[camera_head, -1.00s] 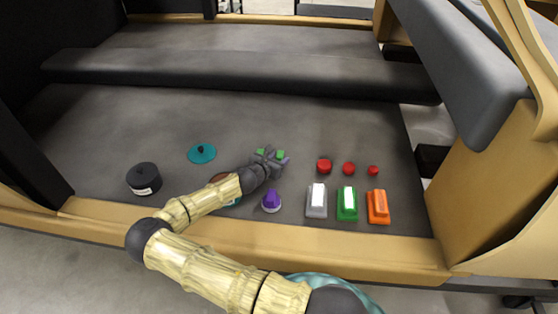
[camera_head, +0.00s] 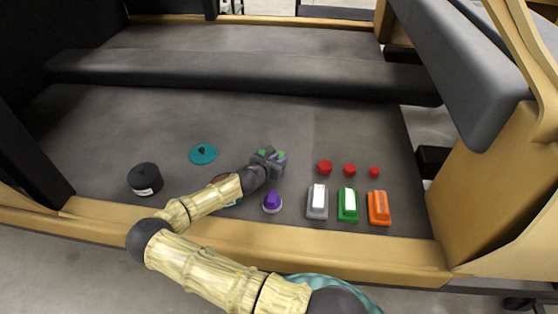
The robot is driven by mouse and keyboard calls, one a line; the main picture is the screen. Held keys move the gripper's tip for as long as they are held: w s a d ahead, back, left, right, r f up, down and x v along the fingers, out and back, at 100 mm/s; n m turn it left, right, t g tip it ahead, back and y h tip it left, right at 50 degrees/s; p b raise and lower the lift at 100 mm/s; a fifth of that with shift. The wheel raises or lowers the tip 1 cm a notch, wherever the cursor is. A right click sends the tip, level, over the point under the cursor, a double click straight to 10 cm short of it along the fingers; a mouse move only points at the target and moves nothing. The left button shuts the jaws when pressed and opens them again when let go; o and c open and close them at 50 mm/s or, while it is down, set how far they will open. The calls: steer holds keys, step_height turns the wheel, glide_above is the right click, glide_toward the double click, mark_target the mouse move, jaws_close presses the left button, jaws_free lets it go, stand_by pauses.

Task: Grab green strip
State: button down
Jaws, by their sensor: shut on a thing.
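A green block with a white top strip (camera_head: 347,205) sits at the front right of the grey surface, between a grey block and an orange one. It stands clear of my gripper. My gripper (camera_head: 271,156) is left of and behind it, low over the middle of the surface. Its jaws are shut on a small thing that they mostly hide. Small green patches show at the jaws, with a hint of purple at their right side. I cannot tell whether the green belongs to the fingers or to the held thing.
A grey block (camera_head: 317,202) and an orange block (camera_head: 378,208) flank the green block. Three red buttons (camera_head: 349,170) lie behind them. A purple knob (camera_head: 271,202), a teal disc (camera_head: 203,154) and a black cylinder (camera_head: 145,179) stand apart. A long dark ledge (camera_head: 240,76) crosses behind.

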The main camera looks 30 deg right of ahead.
step_height(320, 180, up, 10)
steer(key=p, duration=0.2)
steer(key=shift+p, duration=0.4)
steer(key=shift+a+f, duration=0.1)
